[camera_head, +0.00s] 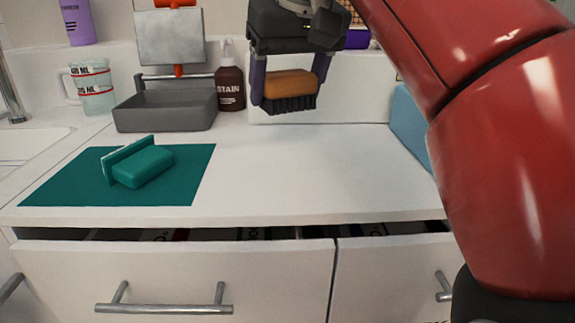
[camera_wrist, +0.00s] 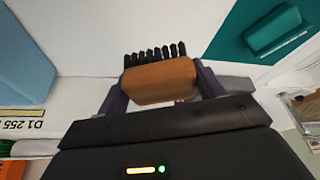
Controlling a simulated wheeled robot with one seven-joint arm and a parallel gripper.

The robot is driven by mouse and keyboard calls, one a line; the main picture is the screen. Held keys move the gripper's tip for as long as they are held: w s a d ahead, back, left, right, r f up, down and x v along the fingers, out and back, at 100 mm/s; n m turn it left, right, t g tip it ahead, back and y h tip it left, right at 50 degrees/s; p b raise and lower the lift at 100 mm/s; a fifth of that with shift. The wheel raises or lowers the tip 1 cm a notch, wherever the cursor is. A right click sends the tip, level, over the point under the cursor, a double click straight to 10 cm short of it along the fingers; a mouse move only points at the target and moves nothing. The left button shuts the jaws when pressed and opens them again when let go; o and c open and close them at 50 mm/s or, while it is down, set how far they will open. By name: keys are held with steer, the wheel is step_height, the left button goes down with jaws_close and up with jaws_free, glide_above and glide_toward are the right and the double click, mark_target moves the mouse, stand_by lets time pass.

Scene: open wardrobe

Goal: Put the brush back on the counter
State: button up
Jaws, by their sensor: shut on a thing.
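The brush (camera_head: 290,91) has an orange-brown wooden body and dark bristles. My gripper (camera_head: 290,88) is shut on the brush, with a purple-grey finger at each end of its body. The bristles point down, and the brush hangs above the back of the white counter (camera_head: 310,170), apart from its surface. In the wrist view the brush (camera_wrist: 160,80) sits between the fingers, with the white counter (camera_wrist: 150,25) beyond the bristles.
A teal mat (camera_head: 70,185) with a teal block (camera_head: 145,167) lies at the counter's left. A grey tray (camera_head: 165,108), a brown bottle (camera_head: 229,85) and a measuring cup (camera_head: 92,88) stand behind. A blue object (camera_head: 408,125) is at right. The counter's middle is clear. Two drawers (camera_head: 180,270) are slightly open below.

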mark_target(284, 160)
step_height(284, 160, down, 8)
steer(key=b, duration=0.3)
steer(key=shift+f, duration=0.25)
steer(key=shift+f, duration=0.2)
steer(key=o, duration=0.9)
steer(key=shift+r, duration=0.6)
steer(key=p+v, duration=0.4)
steer(key=v, duration=0.7)
steer(key=shift+s+p, duration=0.2)
steer(key=shift+p, duration=0.2)
